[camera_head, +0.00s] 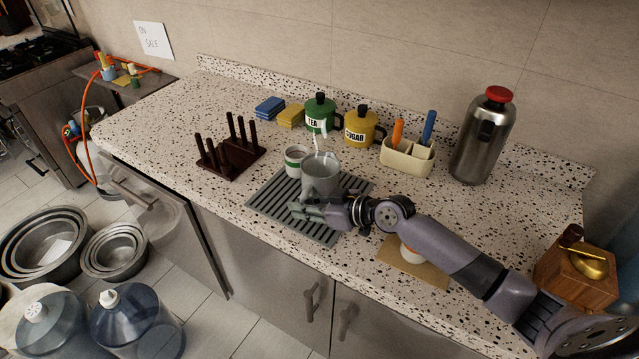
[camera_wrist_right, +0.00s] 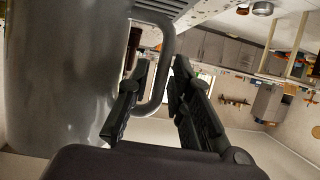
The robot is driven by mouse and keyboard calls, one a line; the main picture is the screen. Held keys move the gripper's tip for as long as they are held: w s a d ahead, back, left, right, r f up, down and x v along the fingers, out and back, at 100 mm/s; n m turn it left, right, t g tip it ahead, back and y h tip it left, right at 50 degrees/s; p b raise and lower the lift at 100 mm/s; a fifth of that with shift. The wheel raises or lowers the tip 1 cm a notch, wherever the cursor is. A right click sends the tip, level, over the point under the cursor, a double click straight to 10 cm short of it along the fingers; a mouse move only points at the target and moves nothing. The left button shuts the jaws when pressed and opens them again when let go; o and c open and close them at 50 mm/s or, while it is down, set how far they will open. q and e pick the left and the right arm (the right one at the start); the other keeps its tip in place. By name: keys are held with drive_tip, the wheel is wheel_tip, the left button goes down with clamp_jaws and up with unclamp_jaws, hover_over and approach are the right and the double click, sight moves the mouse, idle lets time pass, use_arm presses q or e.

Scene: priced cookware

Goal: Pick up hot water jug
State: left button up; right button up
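A grey metal jug (camera_head: 320,178) stands upright on the grey slatted drying mat (camera_head: 268,201) on the counter. In the right wrist view the jug's body (camera_wrist_right: 62,75) fills the left side, and its looped handle (camera_wrist_right: 169,52) lies between the fingers. My right gripper (camera_wrist_right: 158,78) is open, with a finger on each side of the handle and gaps showing. In the head view my right gripper (camera_head: 318,211) is low at the jug's front side, partly covering it. A steel flask with a red lid (camera_head: 484,138) stands at the back right. My left gripper is not in view.
A white cup with a green band (camera_head: 294,160) stands close left of the jug. Green tea (camera_head: 319,113) and yellow sugar (camera_head: 361,126) canisters, a utensil caddy (camera_head: 407,158) and a dark peg rack (camera_head: 229,158) surround the mat. A wooden box (camera_head: 575,277) sits right.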

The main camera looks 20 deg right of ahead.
drive_tip(key=shift+w+a+f, duration=0.1)
drive_tip(key=shift+w+a, duration=0.05)
clamp_jaws()
idle(0.8)
